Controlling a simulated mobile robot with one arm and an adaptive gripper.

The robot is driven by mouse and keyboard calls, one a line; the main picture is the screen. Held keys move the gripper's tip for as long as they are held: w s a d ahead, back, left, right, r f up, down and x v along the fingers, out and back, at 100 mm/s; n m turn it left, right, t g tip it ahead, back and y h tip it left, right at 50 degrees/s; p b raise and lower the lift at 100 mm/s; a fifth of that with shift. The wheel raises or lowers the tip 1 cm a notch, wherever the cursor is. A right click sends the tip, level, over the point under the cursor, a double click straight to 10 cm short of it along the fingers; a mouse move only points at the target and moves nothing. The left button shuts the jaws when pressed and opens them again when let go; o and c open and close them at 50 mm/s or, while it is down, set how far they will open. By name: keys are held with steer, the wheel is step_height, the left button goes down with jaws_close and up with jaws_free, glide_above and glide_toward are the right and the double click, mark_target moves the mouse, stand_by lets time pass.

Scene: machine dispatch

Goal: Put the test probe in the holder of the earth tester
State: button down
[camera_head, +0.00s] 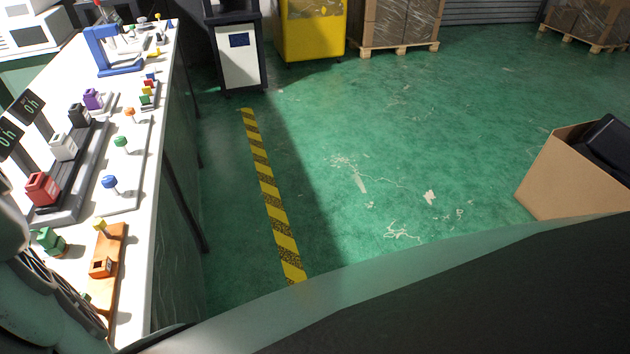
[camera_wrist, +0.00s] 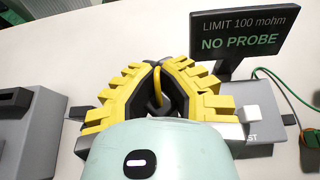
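In the wrist view, my gripper (camera_wrist: 160,68) has its yellow toothed fingers angled inward, with the tips close together. A thin yellow-and-dark piece (camera_wrist: 157,92) stands between them and looks gripped; it appears to be the test probe, mostly hidden by the fingers. The earth tester (camera_wrist: 235,95) is a light grey unit partly behind the right finger, with a part-hidden "TEST" label. Its dark display (camera_wrist: 245,32) reads "LIMIT 100 mohm" and "NO PROBE". I cannot make out the holder. The head view does not show my fingertips.
A grey slotted block (camera_wrist: 30,125) stands left of my gripper. Green cable (camera_wrist: 285,90) runs at right. In the head view, the white bench (camera_head: 140,235) carries a red block (camera_head: 42,188), an orange fixture (camera_head: 108,262) and several coloured knobs. A cardboard box (camera_head: 570,175) stands on the floor.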

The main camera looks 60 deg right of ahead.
steer(key=shift+d+f+b, duration=0.1)
steer(key=shift+f+b, duration=0.5)
steer(key=shift+f, duration=4.25)
steer(key=shift+f, duration=0.1)
steer(key=c, duration=1.7)
jaws_free()
steer(key=o, duration=0.6)
steer(key=shift+c, duration=0.2)
